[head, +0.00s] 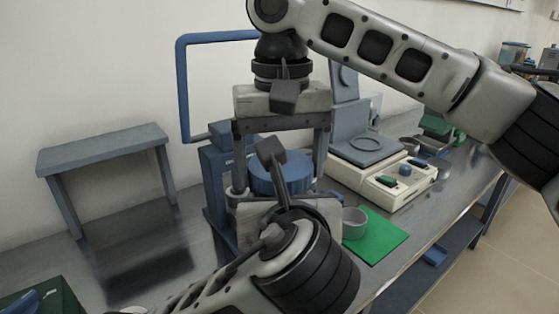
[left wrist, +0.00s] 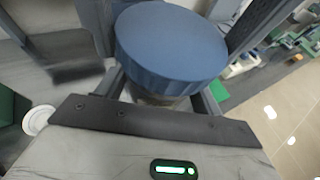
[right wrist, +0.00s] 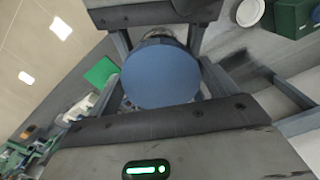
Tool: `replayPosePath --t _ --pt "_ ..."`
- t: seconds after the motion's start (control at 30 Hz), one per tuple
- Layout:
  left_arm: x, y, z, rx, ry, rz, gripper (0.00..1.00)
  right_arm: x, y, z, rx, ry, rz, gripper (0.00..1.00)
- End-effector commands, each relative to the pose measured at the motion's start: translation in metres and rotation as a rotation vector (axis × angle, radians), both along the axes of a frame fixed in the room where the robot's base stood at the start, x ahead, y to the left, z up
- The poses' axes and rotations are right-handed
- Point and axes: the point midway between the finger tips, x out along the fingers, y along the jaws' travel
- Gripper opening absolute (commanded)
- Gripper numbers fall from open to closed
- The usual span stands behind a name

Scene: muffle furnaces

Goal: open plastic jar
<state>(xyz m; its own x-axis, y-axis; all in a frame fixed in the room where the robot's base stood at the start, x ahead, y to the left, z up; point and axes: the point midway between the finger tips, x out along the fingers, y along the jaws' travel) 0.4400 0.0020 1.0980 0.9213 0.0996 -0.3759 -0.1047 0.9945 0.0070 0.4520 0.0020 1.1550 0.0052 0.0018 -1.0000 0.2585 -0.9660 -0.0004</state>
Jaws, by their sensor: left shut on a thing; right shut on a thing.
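The plastic jar has a wide, ribbed blue lid (head: 281,172). The lid also shows in the left wrist view (left wrist: 172,45) and from above in the right wrist view (right wrist: 160,75). My right gripper (head: 280,178) points down from above, with its fingers shut on the lid's sides. My left gripper (left wrist: 158,98) comes in from the front, low down, shut on the jar body (left wrist: 155,99) just below the lid. In the head view my left gripper and wrist hide most of the jar body. The lid still sits on the jar.
A beige balance (head: 405,186) stands behind on the right. A grey cup (head: 354,223) stands on a green mat (head: 385,240) near the table's front edge. A blue bent tube (head: 184,90) rises behind the jar.

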Motion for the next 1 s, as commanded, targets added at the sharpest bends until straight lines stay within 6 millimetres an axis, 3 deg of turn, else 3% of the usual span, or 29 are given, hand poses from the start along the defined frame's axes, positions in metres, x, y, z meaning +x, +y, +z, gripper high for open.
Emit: replayPosePath --t 0.1,0.3,0.67,0.7,0.73,1.0 --pt "-0.0031 -0.0067 0.0011 -0.003 -0.002 -0.026 0.03 -0.0007 0.004 0.001 0.016 -0.006 0.294 0.57" --pt "-0.0032 -0.0069 0.001 -0.003 -0.002 -0.027 0.03 -0.0003 0.0027 0.0019 0.012 -0.011 0.602 0.57" --pt "-0.0031 -0.0069 0.0007 -0.002 -0.001 -0.026 0.03 -0.001 0.0026 0.0022 0.009 -0.009 0.658 0.57" --pt "-0.0031 -0.0069 0.0006 -0.002 -0.001 -0.026 0.03 -0.0011 0.0028 0.0022 0.01 -0.009 0.658 0.93" --pt "-0.0032 -0.0069 0.0005 -0.002 -0.001 -0.026 0.03 -0.0012 0.0028 0.0022 0.009 -0.009 0.658 1.0" --pt "-0.0016 -0.0038 0.001 -0.002 -0.002 -0.014 0.03 0.0 0.0005 0.006 0.004 -0.009 0.652 1.0"
